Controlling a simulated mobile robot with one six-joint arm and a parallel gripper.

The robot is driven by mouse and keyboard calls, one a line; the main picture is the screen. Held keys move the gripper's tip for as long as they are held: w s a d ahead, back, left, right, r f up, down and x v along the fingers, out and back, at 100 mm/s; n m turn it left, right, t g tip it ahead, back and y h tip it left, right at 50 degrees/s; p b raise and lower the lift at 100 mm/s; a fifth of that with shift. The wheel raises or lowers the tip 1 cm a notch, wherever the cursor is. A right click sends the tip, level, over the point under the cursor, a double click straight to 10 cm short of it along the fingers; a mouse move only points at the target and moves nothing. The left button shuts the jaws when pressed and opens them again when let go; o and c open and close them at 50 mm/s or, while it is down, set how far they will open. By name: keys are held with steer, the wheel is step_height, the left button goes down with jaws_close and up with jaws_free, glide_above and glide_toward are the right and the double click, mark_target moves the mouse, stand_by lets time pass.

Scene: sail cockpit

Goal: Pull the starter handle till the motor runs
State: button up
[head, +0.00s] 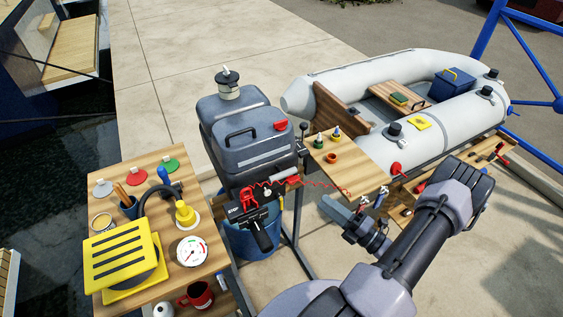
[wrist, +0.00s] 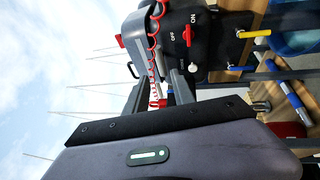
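The grey outboard motor (head: 240,150) stands upright on its stand in the middle of the head view. A small red grip (head: 280,126) sits on the upper right of its cowl; I cannot tell for sure that it is the starter handle. A red coiled cord (head: 318,184) runs right from the motor's black front, and shows in the wrist view too (wrist: 154,45). A red switch (wrist: 188,36) marked ON and OFF is beside it. My gripper (wrist: 158,90) is right of the motor, fingers apart. The cord's red end shows between them; contact is unclear.
A wooden table (head: 150,165) at left holds a yellow slatted item (head: 122,252), a gauge (head: 192,251) and small tools. An inflatable boat (head: 400,75) lies behind. A wooden board (head: 350,160) with small bottles is close beyond my gripper. A blue bucket (head: 240,238) stands under the motor.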

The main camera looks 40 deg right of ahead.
mark_target(284, 174)
steer(key=b+x, duration=0.1)
steer(key=x, duration=0.4)
steer(key=b+x, duration=0.1)
steer(key=x, duration=0.4)
steer(key=b+x, duration=0.1)
steer(key=x, duration=0.5)
steer(key=shift+w+a, duration=0.1)
steer(key=shift+a, duration=0.2)
steer(key=shift+r, duration=0.1)
jaws_close()
